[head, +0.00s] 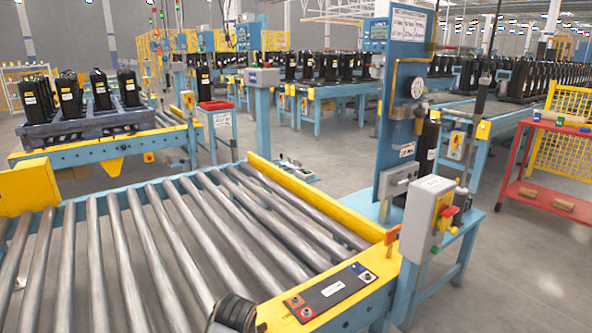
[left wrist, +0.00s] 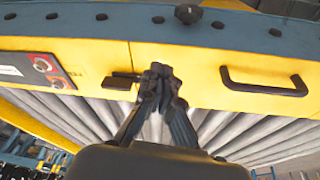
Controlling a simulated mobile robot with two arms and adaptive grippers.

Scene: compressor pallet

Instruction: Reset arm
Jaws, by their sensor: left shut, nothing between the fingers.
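My left gripper (left wrist: 162,80) shows in the left wrist view with its dark fingertips together and nothing between them. It is in front of the yellow side panel (left wrist: 200,68) of the roller conveyor, between a small black latch and a black handle (left wrist: 265,85). I cannot tell whether the fingertips touch the panel. In the head view, a dark rounded part at the bottom edge covers a bit of the conveyor's yellow frame; I cannot tell which part it is. My right gripper is in neither view.
The roller conveyor (head: 150,240) is empty. A button panel (head: 330,288) sits on its near corner. A blue test stand (head: 405,100) and a grey control box (head: 428,215) stand to the right. A pallet (head: 60,132) carries several black compressors.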

